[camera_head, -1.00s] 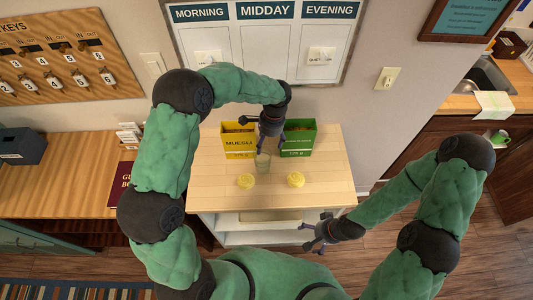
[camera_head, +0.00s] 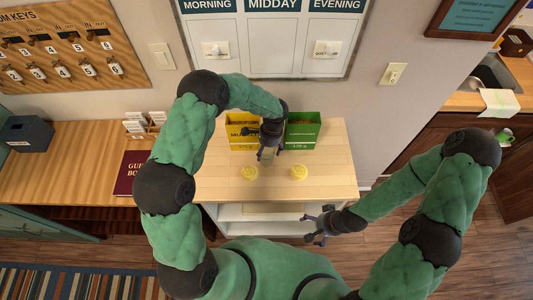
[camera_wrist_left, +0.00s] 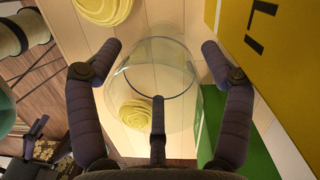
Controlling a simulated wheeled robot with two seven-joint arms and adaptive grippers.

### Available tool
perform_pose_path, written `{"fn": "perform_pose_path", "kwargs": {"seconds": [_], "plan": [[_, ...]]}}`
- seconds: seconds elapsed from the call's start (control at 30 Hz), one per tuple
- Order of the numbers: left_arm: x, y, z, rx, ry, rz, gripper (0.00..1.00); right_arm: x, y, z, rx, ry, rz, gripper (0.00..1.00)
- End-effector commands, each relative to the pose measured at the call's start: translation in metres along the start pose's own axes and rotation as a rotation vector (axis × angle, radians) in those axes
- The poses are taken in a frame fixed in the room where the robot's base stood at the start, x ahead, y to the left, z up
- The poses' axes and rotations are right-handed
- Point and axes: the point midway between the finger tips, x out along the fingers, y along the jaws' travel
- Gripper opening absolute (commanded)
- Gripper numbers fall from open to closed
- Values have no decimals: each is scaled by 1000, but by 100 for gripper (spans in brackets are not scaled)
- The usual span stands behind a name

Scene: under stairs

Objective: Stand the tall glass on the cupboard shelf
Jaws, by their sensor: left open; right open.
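The tall glass (camera_head: 266,159) is clear and stands on the light wooden cupboard top (camera_head: 220,185), partly hidden by my left gripper. My left gripper (camera_head: 268,153) is open and low over it. In the left wrist view the glass (camera_wrist_left: 150,100) lies between the spread fingers of my left gripper (camera_wrist_left: 158,62), with visible gaps at both sides. The white cupboard shelf (camera_head: 262,229) shows below the top, at the front. My right gripper (camera_head: 314,226) is open and empty, in front of the cupboard's right side.
A yellow muesli box (camera_head: 238,145) and a green box (camera_head: 302,142) stand just behind the glass. Two yellow round items (camera_head: 249,173) (camera_head: 299,172) lie in front of it. A dark red guest book (camera_head: 132,172) lies on the left counter. The top's right part is clear.

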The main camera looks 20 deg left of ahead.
Motion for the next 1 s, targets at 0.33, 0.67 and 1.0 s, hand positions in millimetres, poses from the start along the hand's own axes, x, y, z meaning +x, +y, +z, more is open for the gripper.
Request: {"fn": "perform_pose_path", "kwargs": {"seconds": [0.33,0.67,1.0], "plan": [[3,0,0,0,1,-1,54,0,0,0,0,0,0,98],[3,0,0,0,-1,0,27,0,0,0,0,0,0,98],[1,0,0,0,0,-1,26,0,0,0,0,0,0,98]]}}
